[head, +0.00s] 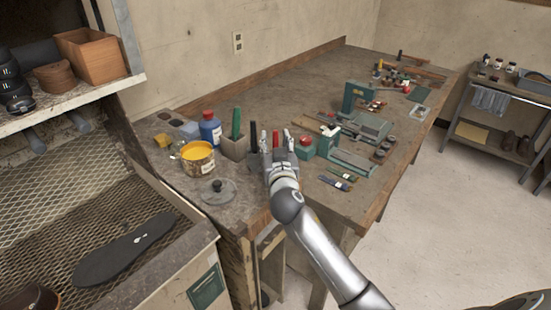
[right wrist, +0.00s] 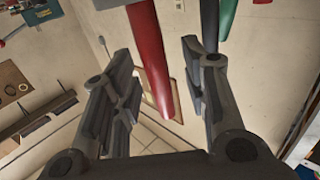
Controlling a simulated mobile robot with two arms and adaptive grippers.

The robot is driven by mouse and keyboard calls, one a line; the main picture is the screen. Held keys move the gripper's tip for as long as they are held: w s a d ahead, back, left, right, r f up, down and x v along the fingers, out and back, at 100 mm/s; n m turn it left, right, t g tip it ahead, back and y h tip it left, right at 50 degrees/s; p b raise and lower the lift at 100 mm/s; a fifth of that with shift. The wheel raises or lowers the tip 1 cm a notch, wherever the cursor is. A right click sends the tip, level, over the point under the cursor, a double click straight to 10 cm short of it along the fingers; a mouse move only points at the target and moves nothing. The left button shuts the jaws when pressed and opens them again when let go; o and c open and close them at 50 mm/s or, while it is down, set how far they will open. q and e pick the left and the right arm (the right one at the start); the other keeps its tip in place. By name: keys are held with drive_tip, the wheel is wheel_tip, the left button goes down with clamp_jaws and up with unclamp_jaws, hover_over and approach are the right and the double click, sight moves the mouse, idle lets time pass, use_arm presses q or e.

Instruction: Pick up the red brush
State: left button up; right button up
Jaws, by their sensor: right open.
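The red brush (head: 276,140) stands upright near the front of the workbench in the head view, just behind my right gripper (head: 271,158). Its lower part is hidden by the gripper. In the right wrist view the red brush (right wrist: 150,50) comes down from the top edge, and its rounded end lies between the two fingers in the picture. The right gripper's fingers are spread apart, with a visible gap on both sides of the red handle. I cannot tell how deep the handle lies between them. My left gripper is not in view.
A grey holder (head: 236,148) with a green handle (head: 236,122) stands left of the gripper. A yellow paint can (head: 198,165), a blue bottle (head: 210,130) and a lid (head: 218,192) are close by. Green machines (head: 357,98) stand to the right.

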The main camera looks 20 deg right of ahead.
clamp_jaws()
